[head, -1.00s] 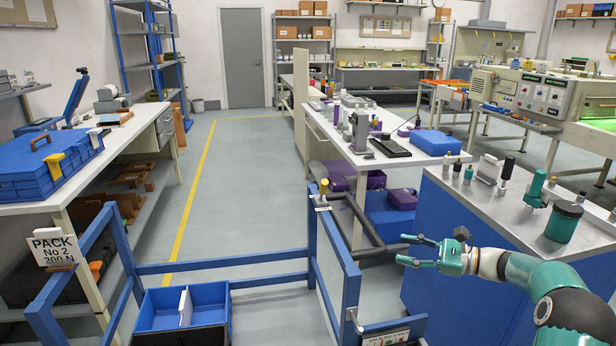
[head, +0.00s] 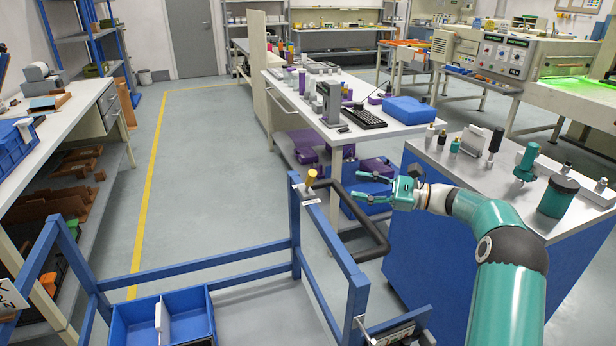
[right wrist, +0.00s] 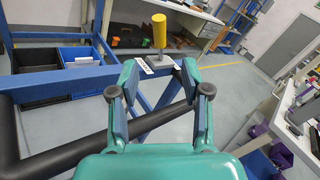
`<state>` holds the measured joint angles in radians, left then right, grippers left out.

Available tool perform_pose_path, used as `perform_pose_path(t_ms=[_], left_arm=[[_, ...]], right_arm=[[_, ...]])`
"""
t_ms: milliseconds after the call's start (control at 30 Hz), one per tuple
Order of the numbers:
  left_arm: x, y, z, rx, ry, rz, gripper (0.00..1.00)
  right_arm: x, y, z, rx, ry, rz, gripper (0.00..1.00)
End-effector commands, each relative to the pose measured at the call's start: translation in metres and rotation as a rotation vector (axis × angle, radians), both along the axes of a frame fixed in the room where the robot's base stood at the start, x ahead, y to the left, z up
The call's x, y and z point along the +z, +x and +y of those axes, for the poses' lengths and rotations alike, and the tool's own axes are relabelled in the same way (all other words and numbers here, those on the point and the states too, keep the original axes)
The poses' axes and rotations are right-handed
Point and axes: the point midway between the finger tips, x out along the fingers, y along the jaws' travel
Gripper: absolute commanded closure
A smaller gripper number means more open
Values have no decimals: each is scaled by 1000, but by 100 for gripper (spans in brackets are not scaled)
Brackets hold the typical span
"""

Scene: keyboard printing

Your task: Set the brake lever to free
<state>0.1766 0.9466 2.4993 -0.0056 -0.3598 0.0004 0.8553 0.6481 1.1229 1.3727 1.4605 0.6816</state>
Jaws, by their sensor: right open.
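The brake lever (head: 311,178) is a short grip with a yellow end, on top of the blue frame's corner post. In the right wrist view the yellow lever (right wrist: 159,32) stands roughly upright on a small grey mount beside a white label (right wrist: 158,65), whose text I cannot read. My right gripper (head: 359,187) is open and empty, to the right of the lever and apart from it. In the right wrist view the fingers of my right gripper (right wrist: 160,70) are spread, with the lever beyond them and between their tips. My left gripper is not in view.
A black push bar (head: 378,232) juts from the blue frame (head: 357,290), below my right gripper. A blue bin (head: 185,315) sits inside the frame. A bench with a keyboard (head: 362,117) stands behind, and a blue-sided workbench (head: 430,250) at right. The floor beyond the frame is clear.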

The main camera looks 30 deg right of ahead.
Motion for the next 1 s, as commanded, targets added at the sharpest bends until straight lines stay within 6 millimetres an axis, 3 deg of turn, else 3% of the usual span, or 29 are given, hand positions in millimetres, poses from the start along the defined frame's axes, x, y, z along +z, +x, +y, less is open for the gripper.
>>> perform_pose_path(t_ms=[500, 700, 1000], left_arm=[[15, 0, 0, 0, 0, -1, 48], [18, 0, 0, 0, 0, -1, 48], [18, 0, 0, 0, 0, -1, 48]], right_arm=[[1, 85, 70, 6, 0, 1, 52], [0, 102, 83, 4, 0, 0, 52], [-1, 106, 86, 4, 0, 1, 52]])
